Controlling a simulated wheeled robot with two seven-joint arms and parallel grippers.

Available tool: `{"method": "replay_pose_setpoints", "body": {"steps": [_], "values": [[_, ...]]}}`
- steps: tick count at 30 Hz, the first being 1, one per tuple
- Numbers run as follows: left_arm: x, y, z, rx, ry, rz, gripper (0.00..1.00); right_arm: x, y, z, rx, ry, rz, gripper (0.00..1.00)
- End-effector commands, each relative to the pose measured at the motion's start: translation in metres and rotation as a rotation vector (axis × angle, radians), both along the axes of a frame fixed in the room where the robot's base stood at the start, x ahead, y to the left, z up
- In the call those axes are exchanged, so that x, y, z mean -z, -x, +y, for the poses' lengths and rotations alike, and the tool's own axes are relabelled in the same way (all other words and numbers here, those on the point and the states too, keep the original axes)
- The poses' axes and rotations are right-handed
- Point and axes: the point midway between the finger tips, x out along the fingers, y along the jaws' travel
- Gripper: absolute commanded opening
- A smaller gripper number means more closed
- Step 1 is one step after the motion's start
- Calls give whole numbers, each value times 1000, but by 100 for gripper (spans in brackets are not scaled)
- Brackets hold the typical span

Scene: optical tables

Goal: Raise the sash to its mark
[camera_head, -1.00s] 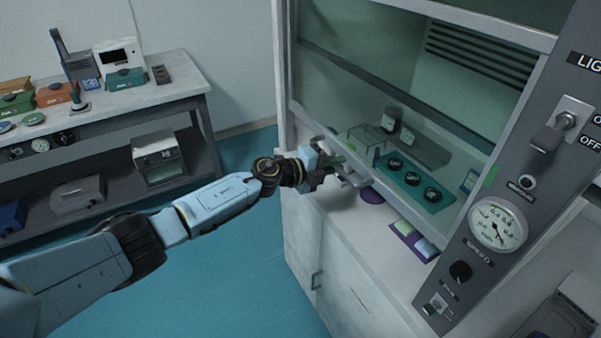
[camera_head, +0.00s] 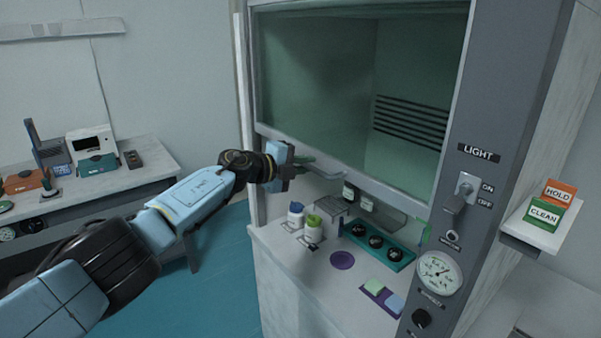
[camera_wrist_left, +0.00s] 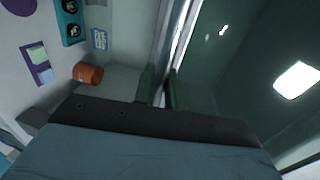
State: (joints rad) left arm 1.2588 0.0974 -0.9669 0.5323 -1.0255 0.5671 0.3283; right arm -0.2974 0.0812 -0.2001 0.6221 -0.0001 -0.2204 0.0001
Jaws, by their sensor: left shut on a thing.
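The fume hood's glass sash (camera_head: 320,100) has a pale bottom rail with a grey handle (camera_head: 328,172). My left gripper (camera_head: 303,162) is shut on the sash handle at the rail's left part. The sash stands partly up, with an open gap between its rail and the worktop. In the left wrist view, my gripper's fingers (camera_wrist_left: 160,92) are at the rail, and the glass (camera_wrist_left: 240,60) fills the right side. A green strip (camera_head: 425,233) shows on the right post below the rail's right end; I cannot tell if it is the mark. My right gripper is out of view.
On the hood worktop (camera_head: 300,262) stand white jars (camera_head: 312,232), a teal tray (camera_head: 398,262) with black round items, and a purple mat (camera_head: 372,287) with blocks. The right post holds a light switch (camera_head: 462,192) and a gauge (camera_head: 439,273). A side bench (camera_head: 140,180) stands left.

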Motion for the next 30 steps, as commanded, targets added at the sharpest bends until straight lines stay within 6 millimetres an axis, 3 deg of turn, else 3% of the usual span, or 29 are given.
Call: {"method": "replay_pose_setpoints", "body": {"steps": [10,11,12,23,30], "values": [[-4,0,-2,3,3,-3,0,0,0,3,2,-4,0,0],[-4,0,-2,2,3,-3,14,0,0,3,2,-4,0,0],[-4,0,-2,2,3,-3,16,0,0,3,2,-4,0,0],[-3,1,2,-1,-1,-2,16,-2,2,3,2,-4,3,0],[-8,10,15,-1,-1,-5,16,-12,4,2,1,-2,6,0]]}}
